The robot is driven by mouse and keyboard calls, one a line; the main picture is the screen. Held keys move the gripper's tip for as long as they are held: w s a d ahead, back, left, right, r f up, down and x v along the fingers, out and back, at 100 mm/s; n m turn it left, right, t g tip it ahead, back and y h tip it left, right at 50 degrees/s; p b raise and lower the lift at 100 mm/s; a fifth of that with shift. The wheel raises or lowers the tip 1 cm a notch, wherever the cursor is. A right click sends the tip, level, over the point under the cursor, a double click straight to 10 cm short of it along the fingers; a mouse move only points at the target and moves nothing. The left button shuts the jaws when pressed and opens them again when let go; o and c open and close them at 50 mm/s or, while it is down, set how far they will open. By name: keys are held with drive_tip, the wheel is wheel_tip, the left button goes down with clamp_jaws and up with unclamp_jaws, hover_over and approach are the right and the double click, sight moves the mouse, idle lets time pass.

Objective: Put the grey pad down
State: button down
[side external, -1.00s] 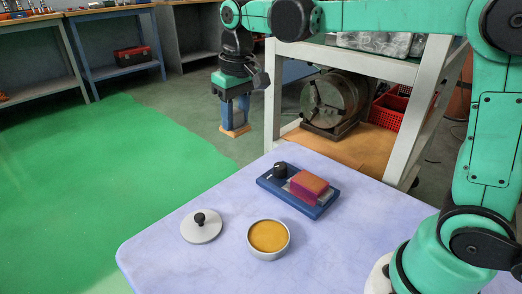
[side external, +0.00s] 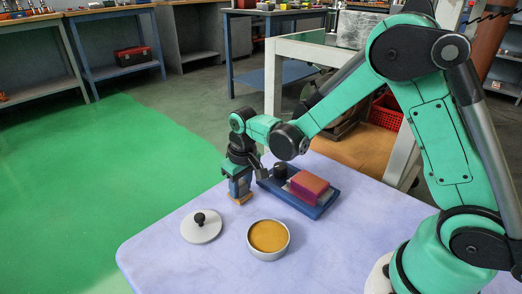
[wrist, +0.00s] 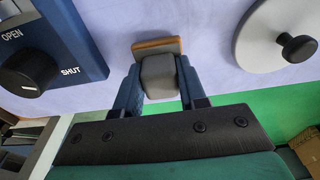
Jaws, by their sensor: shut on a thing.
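The grey pad (wrist: 160,77) has a grey body with a tan-orange strip along its bottom. My gripper (wrist: 159,82) is shut on it, with a blue finger on each side. In the side external view my gripper (side external: 239,186) points down at the far left part of the table, and the pad's tan bottom (side external: 239,199) shows under the fingers. The pad is upright, at or just above the tabletop; I cannot tell whether it touches.
The pale table (side external: 330,245) holds a blue base (side external: 318,208) with a black knob (side external: 280,171) and a red-purple block (side external: 309,185), right of my gripper. A round grey lid (side external: 201,233) lies in front left, and a bowl of yellow stuff (side external: 268,237) in front. The near table is clear.

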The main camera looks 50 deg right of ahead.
sight(245, 197)
drive_tip(key=shift+f, duration=0.2)
drive_tip(key=c, duration=0.5)
unclamp_jaws()
drive_tip(key=shift+r, duration=0.15)
wheel_tip(245, 197, up, 12)
drive_tip(key=s, duration=0.1)
drive_tip(key=s+d+t, duration=0.1)
drive_tip(key=s+t, duration=0.4)
drive_tip(key=s, duration=0.5)
drive_tip(key=shift+d+r+t, duration=0.2)
drive_tip(key=shift+r+t, duration=0.1)
drive_tip(key=shift+t, duration=0.1)
